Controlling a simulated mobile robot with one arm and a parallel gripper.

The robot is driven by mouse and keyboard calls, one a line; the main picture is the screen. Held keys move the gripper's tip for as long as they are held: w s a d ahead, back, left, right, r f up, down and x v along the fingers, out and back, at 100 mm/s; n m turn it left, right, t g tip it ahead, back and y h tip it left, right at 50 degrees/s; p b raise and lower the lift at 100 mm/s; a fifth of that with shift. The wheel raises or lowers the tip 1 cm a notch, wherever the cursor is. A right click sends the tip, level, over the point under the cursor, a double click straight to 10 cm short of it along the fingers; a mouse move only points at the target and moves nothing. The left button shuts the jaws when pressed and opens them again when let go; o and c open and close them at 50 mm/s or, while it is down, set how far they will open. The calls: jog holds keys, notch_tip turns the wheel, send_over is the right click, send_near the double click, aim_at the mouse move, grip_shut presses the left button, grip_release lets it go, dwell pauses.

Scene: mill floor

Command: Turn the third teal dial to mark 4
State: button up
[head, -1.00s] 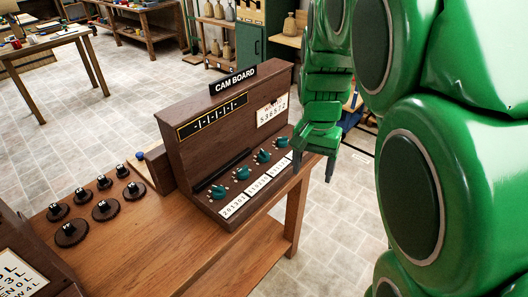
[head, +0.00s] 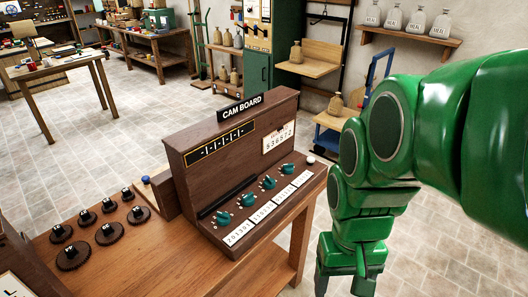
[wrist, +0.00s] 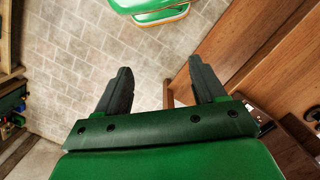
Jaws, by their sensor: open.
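The cam board (head: 222,150) is a dark wooden console on a bench, with a row of teal dials on its sloped front. Counting from the left, the third teal dial (head: 268,182) sits between the second dial (head: 247,200) and the last dial (head: 286,169). The first dial (head: 221,219) is nearest. Its pointer setting is too small to read. White number cards (head: 262,216) lie below the dials. My gripper (head: 343,283) is right of the bench, apart from the board, pointing down. In the wrist view my gripper (wrist: 166,72) is open and empty over the floor.
Several black knobs on round bases (head: 107,234) stand on the bench (head: 180,250) at left. A white knob (head: 310,160) is at the board's right end. A blue cart (head: 335,140) stands behind my arm. Tiled floor right of the bench is clear.

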jog(key=shift+s, duration=1.15)
jog(key=n+t, duration=0.2)
jog(key=n, duration=0.4)
send_over(270, 178)
jog(key=f, duration=0.7)
jog(key=shift+s+d+f, duration=0.2)
jog(key=shift+s+f, duration=0.1)
jog(key=shift+f, duration=0.05)
jog(key=shift+w+a+f, duration=0.25)
jog(key=shift+a+f, duration=0.05)
jog(key=shift+f, duration=3.8)
